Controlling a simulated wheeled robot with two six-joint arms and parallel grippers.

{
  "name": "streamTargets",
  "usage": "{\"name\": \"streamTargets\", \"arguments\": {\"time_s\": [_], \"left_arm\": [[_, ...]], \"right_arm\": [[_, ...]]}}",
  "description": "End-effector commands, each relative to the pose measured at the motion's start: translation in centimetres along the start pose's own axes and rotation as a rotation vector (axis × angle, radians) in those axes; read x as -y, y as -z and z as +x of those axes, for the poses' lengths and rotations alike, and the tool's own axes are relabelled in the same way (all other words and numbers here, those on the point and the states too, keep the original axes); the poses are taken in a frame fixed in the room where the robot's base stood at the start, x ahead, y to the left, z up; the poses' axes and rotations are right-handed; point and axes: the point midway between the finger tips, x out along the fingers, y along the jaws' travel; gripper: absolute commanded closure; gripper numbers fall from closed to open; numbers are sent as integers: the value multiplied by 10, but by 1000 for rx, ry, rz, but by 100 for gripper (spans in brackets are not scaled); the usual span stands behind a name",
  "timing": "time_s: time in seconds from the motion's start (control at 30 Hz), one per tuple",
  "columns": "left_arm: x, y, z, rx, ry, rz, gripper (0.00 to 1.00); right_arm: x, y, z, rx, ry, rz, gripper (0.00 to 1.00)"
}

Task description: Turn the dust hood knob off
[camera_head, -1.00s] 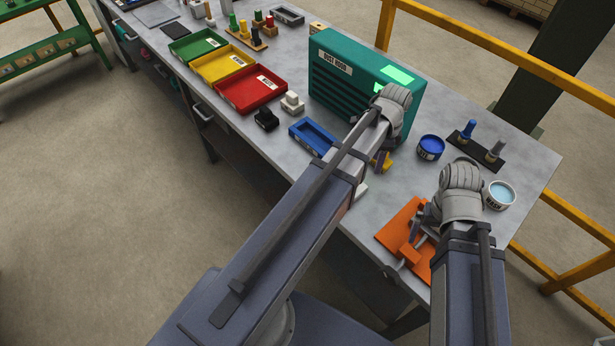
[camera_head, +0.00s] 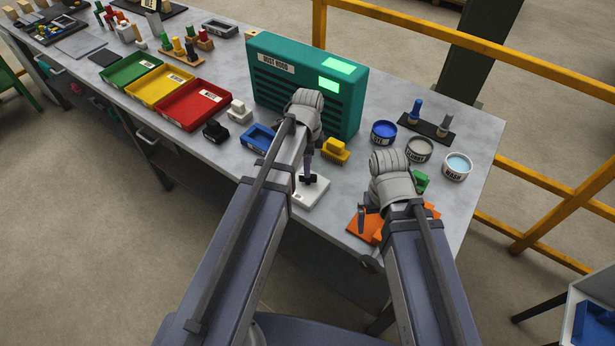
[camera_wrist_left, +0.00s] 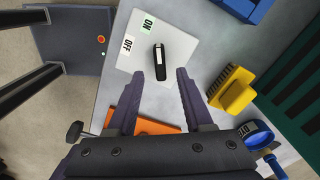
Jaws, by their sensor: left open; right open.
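The dust hood (camera_head: 290,88) is a teal box with dark slats and two lit green panels at the back of the bench. A black knob (camera_wrist_left: 160,62) stands on a white plate (camera_wrist_left: 185,42) with ON and OFF labels. Its long bar points up the left wrist picture, nearer the ON label. In the head view the knob (camera_head: 313,178) and plate (camera_head: 312,194) lie in front of the hood. My left gripper (camera_wrist_left: 158,76) is open, its fingers either side of the knob's near end in the picture; contact is unclear. My right gripper (camera_head: 364,214) is open near the orange fixture.
A yellow brush (camera_head: 335,152) lies just right of the plate. Blue, grey and wash tubs (camera_head: 457,166) stand at the right. An orange fixture (camera_head: 356,228) sits at the front edge, partly under my right arm.

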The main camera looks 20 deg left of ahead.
Motion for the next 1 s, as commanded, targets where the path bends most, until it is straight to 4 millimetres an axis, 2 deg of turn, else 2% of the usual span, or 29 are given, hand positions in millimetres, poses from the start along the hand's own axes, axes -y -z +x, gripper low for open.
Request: {"name": "streamTargets", "arguments": {"time_s": [0.03,0.23,0.37,0.67,1.0], "left_arm": [[0,0,14,0,0,0,49],[0,0,37,0,0,0,49],[0,0,42,0,0,0,49],[0,0,42,0,0,0,50],[0,0,42,0,0,0,88]], "right_arm": [[1,1,14,0,0,0,0],[4,2,36,0,0,1,0],[4,2,42,0,0,1,0],[4,2,41,0,0,1,0],[4,2,41,0,0,1,0]]}}
